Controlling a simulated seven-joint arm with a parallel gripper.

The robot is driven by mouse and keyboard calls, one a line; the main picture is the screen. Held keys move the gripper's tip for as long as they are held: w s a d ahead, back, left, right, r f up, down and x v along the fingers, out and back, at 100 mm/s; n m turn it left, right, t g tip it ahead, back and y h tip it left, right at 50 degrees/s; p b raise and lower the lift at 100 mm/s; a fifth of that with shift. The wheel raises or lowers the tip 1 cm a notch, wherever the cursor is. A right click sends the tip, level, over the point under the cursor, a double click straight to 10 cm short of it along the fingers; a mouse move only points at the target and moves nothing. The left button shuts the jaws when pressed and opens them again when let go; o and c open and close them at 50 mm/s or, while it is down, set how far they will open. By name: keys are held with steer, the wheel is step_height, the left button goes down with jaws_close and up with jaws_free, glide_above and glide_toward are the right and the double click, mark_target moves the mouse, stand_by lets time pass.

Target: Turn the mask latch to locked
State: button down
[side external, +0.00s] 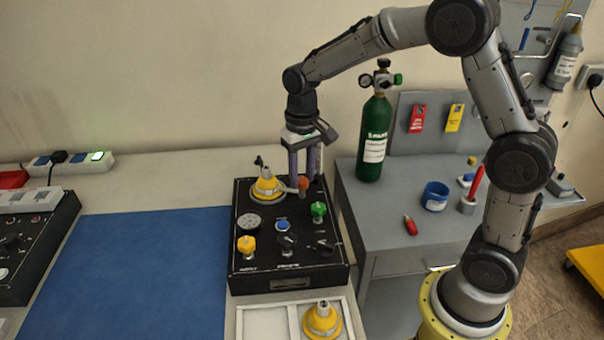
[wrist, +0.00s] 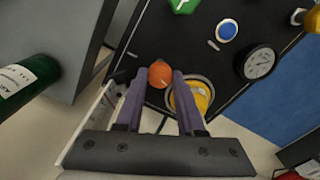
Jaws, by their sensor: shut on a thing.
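The black trainer panel (side external: 246,278) carries a yellow mask (side external: 267,187) seated on a pale round base at its back left. Beside that base is an orange ball knob (side external: 304,183), which appears to be the mask latch handle. My gripper (side external: 304,176) points down from above with its purple fingers around the knob. In the wrist view my gripper (wrist: 160,79) is shut on the orange knob (wrist: 160,72), with the yellow mask (wrist: 200,97) just right of the fingers. The latch's lever is mostly hidden, and I cannot read its position.
The panel also has a gauge (side external: 248,222), a green knob (side external: 318,210), a blue button (side external: 282,225) and a yellow knob (side external: 246,245). A green cylinder (side external: 374,140) stands at right. Another yellow mask (side external: 322,321) sits in the front tray. The blue mat (side external: 140,275) is clear.

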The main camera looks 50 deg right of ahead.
mark_target(302, 179)
steer(key=shift+r, duration=0.1)
stand_by(0.3)
steer(key=c, duration=0.5)
jaws_free()
step_height(302, 179, up, 14)
steer(key=shift+f, duration=0.15)
